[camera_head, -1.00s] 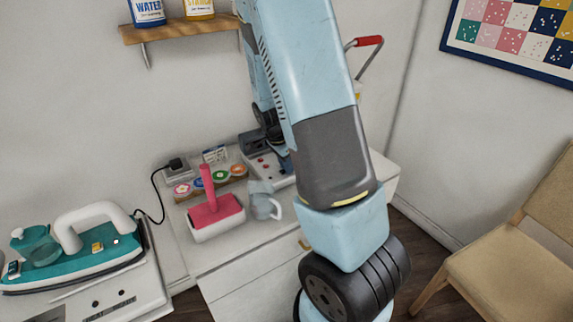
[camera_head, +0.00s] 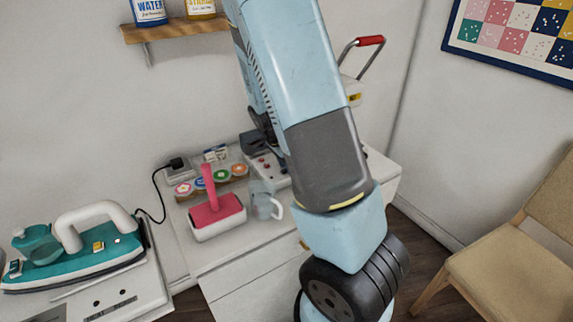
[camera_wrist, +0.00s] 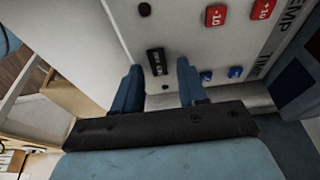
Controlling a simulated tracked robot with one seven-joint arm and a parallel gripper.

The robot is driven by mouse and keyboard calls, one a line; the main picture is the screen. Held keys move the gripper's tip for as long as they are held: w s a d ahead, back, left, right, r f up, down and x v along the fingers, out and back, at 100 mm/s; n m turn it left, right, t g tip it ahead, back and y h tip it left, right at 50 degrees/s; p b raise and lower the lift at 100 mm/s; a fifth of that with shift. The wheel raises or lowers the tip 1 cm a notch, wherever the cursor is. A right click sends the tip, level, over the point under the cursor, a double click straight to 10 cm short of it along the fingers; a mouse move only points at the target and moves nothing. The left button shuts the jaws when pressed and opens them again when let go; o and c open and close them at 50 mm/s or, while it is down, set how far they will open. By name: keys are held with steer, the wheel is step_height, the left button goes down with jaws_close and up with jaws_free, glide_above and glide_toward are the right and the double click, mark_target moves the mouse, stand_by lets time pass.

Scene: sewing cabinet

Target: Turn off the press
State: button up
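The press is mostly hidden behind my arm in the head view; its red-gripped handle (camera_head: 370,41) sticks out at the right, and its panel with red buttons (camera_head: 268,168) shows at the left.
A teal iron (camera_head: 75,262) is at left, a chair (camera_head: 510,235) at right.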

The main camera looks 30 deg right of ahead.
steer(key=shift+v, duration=6.85)
steer(key=s+a+r+n+t+y, duration=0.1)
steer(key=s+a+r+n, duration=0.1)
steer(key=s+r+n, duration=0.3)
steer(key=s+a+r+n+t+y, duration=0.1)
steer(key=s+a+r+n+t, duration=0.1)
steer(key=s+r+n, duration=0.4)
steer(key=s+a+r+n+t+y, duration=0.1)
steer(key=s+a+r+n+t, duration=0.1)
steer(key=s+r+n, duration=0.4)
steer(key=shift+s+a+r, duration=0.1)
steer(key=shift+s+a, duration=0.05)
steer(key=shift+s, duration=0.65)
steer(key=shift+s+a+r, duration=0.1)
steer(key=shift+s+a, duration=0.1)
steer(key=shift+s, duration=0.6)
steer(key=shift+s+a+r, duration=0.1)
steer(key=shift+s+a, duration=0.05)
steer(key=shift+s, duration=0.65)
